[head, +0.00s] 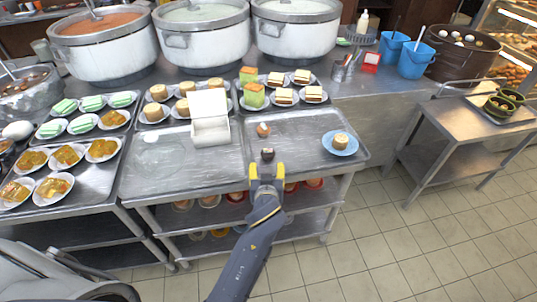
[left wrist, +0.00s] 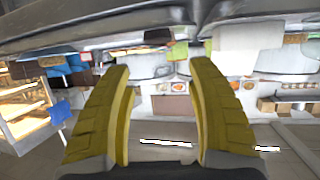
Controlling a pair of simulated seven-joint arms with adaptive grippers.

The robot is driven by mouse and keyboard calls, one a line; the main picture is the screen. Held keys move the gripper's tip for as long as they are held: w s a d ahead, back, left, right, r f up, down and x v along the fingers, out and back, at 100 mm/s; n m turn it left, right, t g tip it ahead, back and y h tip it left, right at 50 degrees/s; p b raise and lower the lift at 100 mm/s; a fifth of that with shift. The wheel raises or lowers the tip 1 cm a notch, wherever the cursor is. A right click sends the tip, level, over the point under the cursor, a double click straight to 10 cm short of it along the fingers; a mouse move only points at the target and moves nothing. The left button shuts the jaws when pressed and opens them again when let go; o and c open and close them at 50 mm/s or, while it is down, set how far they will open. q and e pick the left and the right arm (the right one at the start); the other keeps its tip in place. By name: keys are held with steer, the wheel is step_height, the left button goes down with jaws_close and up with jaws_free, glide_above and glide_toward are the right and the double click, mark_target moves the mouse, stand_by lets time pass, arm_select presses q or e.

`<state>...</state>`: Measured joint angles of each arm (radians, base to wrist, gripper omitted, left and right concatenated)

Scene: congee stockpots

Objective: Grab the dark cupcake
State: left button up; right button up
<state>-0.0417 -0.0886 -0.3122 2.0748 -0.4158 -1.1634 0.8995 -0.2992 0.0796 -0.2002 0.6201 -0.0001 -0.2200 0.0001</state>
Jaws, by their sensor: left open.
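A small dark cupcake (head: 268,154) sits near the front edge of the grey metal tray (head: 300,147), left of a blue plate. My left gripper (head: 267,168) is open, its two yellow fingers just on the near side of the dark cupcake. The cupcake shows beyond the fingertips, and nothing is seen held between them. In the left wrist view the open fingers (left wrist: 160,62) have a clear gap, and I cannot surely pick out the dark cupcake there. My right gripper is not in view.
A brown and whitish cupcake (head: 263,130) sits behind the dark one. A pale cupcake stands on the blue plate (head: 340,143) to the right. An open white box (head: 210,130) stands to the left. Plates of cakes and sandwiches and large stockpots (head: 203,42) stand behind.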

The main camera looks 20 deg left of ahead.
mark_target(268, 154)
arm_select(q)
steer(key=x, duration=0.8)
steer(key=shift+w+a+f, duration=0.1)
steer(key=shift+w, duration=0.15)
steer(key=shift+d+x, duration=0.2)
steer(key=shift+x, duration=2.15)
steer(key=c, duration=0.9)
